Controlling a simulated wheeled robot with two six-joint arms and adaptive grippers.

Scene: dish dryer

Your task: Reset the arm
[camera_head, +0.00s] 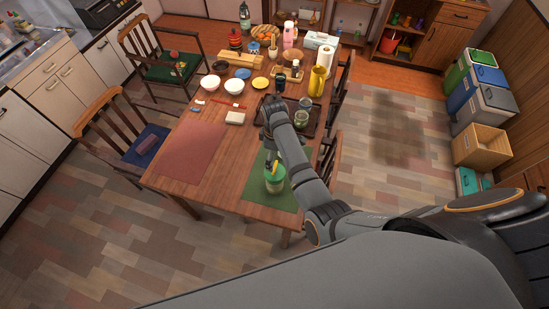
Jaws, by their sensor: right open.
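My right arm reaches in from the lower right over the wooden dining table (176,168). My left gripper is not in view.
Bowls, a yellow pitcher (317,81), glass jars and bottles crowd the table's far half. A green container (274,180) stands on the green placemat (259,194) beside my arm. The red placemat (190,151) is bare. Chairs flank the table.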

